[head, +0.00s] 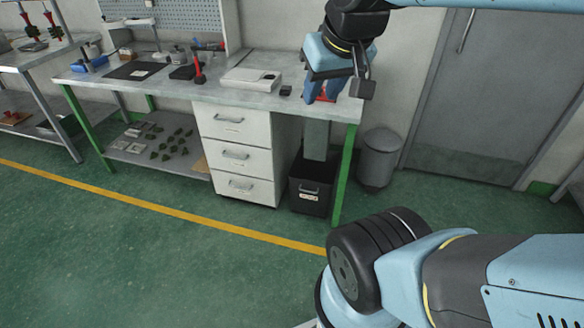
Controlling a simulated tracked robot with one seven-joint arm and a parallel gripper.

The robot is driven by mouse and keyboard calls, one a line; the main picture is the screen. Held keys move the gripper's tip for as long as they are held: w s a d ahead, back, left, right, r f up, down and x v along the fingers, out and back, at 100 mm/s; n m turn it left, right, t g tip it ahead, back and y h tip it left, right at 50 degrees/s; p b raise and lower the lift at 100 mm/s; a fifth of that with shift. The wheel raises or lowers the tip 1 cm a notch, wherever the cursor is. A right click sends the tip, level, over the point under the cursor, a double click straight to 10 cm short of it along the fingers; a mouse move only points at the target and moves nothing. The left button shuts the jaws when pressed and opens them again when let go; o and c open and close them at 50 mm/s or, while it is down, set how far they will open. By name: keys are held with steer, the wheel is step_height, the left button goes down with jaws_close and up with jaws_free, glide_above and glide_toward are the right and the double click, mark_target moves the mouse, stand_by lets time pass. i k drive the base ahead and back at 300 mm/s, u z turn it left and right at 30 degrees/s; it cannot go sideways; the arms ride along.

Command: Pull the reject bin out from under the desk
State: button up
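The reject bin (309,198) looks like a black box with a handle and a pale label on its front. It stands on the floor under the right end of the desk (225,93), between the white drawer unit and the green desk leg. My gripper (321,98) is high above it, over the right end of the desktop, pointing down. It is well apart from the bin. The gap between its fingertips is not clear from this angle, and a red thing shows behind the fingers.
A white drawer unit (238,154) stands left of the bin. A green desk leg (343,172) and a grey trash can (379,158) are to its right. A grey door (483,95) is at the right. The green floor in front of the desk is clear, with a yellow line (160,208).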

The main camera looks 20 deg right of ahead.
mark_target(313, 186)
steer(key=z, duration=0.05)
steer(key=k, duration=0.25)
steer(key=z, duration=0.9)
steer(key=i, duration=1.1)
steer(key=z, duration=0.05)
